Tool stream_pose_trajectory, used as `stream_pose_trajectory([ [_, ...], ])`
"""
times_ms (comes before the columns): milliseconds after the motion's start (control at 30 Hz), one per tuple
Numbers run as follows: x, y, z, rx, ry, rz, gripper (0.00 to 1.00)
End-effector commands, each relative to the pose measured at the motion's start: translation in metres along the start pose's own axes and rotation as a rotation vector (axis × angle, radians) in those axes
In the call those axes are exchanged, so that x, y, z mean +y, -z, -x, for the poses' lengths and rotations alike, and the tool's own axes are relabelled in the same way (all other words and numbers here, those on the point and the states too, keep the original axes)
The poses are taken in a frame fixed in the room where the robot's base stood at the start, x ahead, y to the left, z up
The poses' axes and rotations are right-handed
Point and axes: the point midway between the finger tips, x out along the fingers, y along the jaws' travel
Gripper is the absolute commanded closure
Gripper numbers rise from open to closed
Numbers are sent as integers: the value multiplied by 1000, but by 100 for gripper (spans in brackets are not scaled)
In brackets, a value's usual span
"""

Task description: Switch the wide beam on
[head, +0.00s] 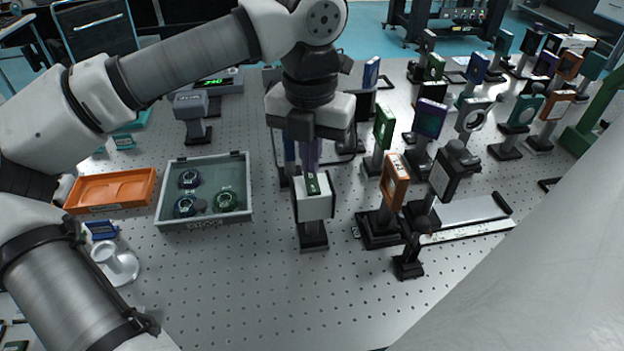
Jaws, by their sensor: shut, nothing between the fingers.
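A pale box-shaped unit (313,207) with a small green label on top stands upright on a black post and base near the middle of the optical table. I cannot read its label, so I cannot tell whether it is the wide beam source, and I see no clear sign that it is on or off. My gripper (311,170) points down just above its top, close to the green label. Its fingers are shut and empty, and I cannot tell whether they touch the unit. The wrist partly hides what stands behind.
A grey tray (160,215) with several round mounts and an orange tray (148,186) lie at left. A post-mounted orange-framed optic (394,182) and a white rail (470,231) stand at right, with many optics behind. The front table area is clear. A device with green digits (213,82) sits at back left.

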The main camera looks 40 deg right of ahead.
Motion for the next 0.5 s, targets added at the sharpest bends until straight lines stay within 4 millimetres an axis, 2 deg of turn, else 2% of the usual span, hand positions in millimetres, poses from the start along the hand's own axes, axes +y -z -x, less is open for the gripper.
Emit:
stream_pose_trajectory([
  [500, 0, 0, -9, 0, 0, 0, 100],
])
